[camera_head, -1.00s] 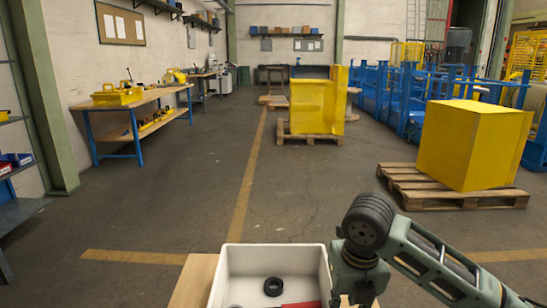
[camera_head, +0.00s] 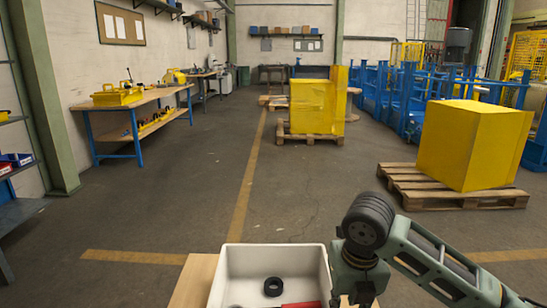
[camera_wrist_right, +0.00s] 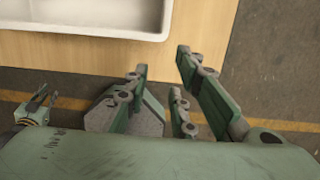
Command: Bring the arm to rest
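My right arm comes in from the right in the head view, bent above the right side of a white tray; its gripper does not show there. In the right wrist view my right gripper (camera_wrist_right: 161,66) has its fingers apart with nothing between them. Its fingertips appear over the wooden table top (camera_wrist_right: 228,22), near the edge of the white tray (camera_wrist_right: 90,33). My left arm and gripper do not show in the head view. A small jointed part at the left of the right wrist view cannot be identified for certain.
The white tray (camera_head: 232,270) holds a black ring (camera_head: 273,286) and a red part (camera_head: 300,305), partly cut off. Open floor lies beyond the table. A large yellow box (camera_head: 462,150) sits on a pallet (camera_head: 430,195) at right; a workbench (camera_head: 135,103) stands at left.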

